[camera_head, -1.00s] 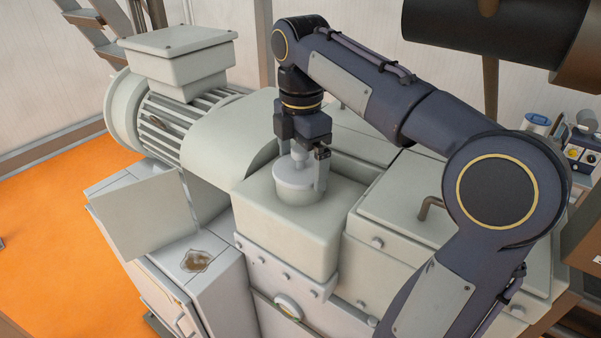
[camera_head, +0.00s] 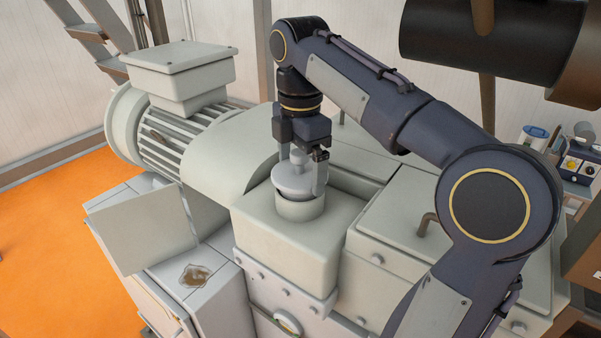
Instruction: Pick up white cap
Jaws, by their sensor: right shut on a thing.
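The white cap (camera_head: 292,183) is a round, pale lid with a knob on top. It shows in the head view just above a short round neck (camera_head: 299,209) on the top of a pale box-shaped housing (camera_head: 285,248). My right gripper (camera_head: 301,172) points down and is shut on the cap, with one finger visible along the cap's right side. The other finger is mostly hidden. My left gripper is not in view.
A motor (camera_head: 160,130) with cooling ribs and a box on top stands to the left. A brown stain (camera_head: 195,275) lies on the lower cabinet top. A bent handle (camera_head: 428,223) sticks up at the right. A dark cylinder (camera_head: 495,35) hangs at upper right.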

